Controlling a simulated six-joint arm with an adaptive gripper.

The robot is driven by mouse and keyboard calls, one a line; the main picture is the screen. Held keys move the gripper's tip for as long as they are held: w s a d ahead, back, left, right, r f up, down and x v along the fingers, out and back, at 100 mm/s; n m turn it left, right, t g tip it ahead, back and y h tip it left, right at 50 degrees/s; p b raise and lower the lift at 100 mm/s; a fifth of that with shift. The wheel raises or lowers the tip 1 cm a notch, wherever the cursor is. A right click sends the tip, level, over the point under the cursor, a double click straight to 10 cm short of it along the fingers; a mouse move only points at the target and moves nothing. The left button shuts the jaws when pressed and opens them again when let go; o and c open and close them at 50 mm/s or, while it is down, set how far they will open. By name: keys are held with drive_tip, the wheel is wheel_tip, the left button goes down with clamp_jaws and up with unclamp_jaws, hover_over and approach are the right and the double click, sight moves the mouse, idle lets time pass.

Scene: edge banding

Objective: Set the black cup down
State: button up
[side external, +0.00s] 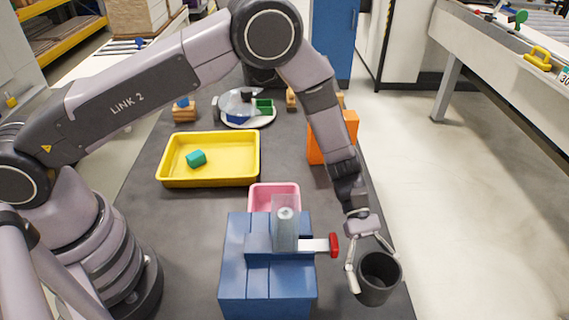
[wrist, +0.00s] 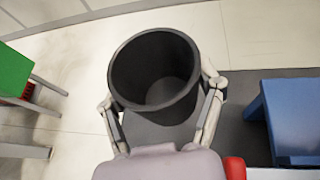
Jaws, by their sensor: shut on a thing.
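The black cup (side external: 376,281) is upright with its open mouth up, near the right edge of the dark table in the side external view. My gripper (side external: 368,268) is shut on it, with one finger on either side of its wall. In the wrist view the cup (wrist: 155,80) fills the upper middle, and it looks empty inside. The fingers of my gripper (wrist: 163,108) grip it at left and right. The cup overlaps the table edge in both views. I cannot tell whether its base touches the table.
A blue block fixture (side external: 268,275) with a red-ended lever (side external: 333,245) stands just left of the cup. A pink bin (side external: 274,194), a yellow tray (side external: 210,160) with a teal block, and an orange block (side external: 345,130) stand farther back. Bare floor lies right of the table.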

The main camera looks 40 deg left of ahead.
wheel_tip(320, 180, up, 26)
drive_tip(key=w+a+f+m+g+y, duration=0.2)
drive_tip(key=a+f+m+y, duration=0.15)
drive_tip(key=a, duration=0.95)
drive_tip(key=w+a+f+m+g+y, duration=0.1)
drive_tip(key=w+a+f+m+y, duration=0.25)
drive_tip(key=a, duration=0.95)
drive_tip(key=w+a+f+m+g+y, duration=0.2)
drive_tip(key=a+f+m+y, duration=0.15)
drive_tip(key=a, duration=0.95)
drive_tip(key=s+a+r+m+t+y, duration=0.2)
drive_tip(key=a+r+m+t+y, duration=0.2)
drive_tip(key=a+m+t, duration=0.55)
drive_tip(key=s+a+r+m+t+y, duration=0.15)
drive_tip(key=a+r+m+y, duration=0.35)
drive_tip(key=a, duration=1)
drive_tip(key=s+a+r+m+t+y, duration=0.25)
drive_tip(key=a+m+t, duration=0.35)
drive_tip(key=a+m, duration=0.5)
drive_tip(key=f, duration=1.2)
drive_tip(key=a+f+n, duration=0.1)
drive_tip(key=f, duration=1.1)
drive_tip(key=w+f+n, duration=0.1)
drive_tip(key=f, duration=1.1)
drive_tip(key=shift+w+a+f, duration=0.1)
drive_tip(key=shift+a+f, duration=0.2)
drive_tip(key=shift+a, duration=0.1)
drive_tip(key=shift+f, duration=0.1)
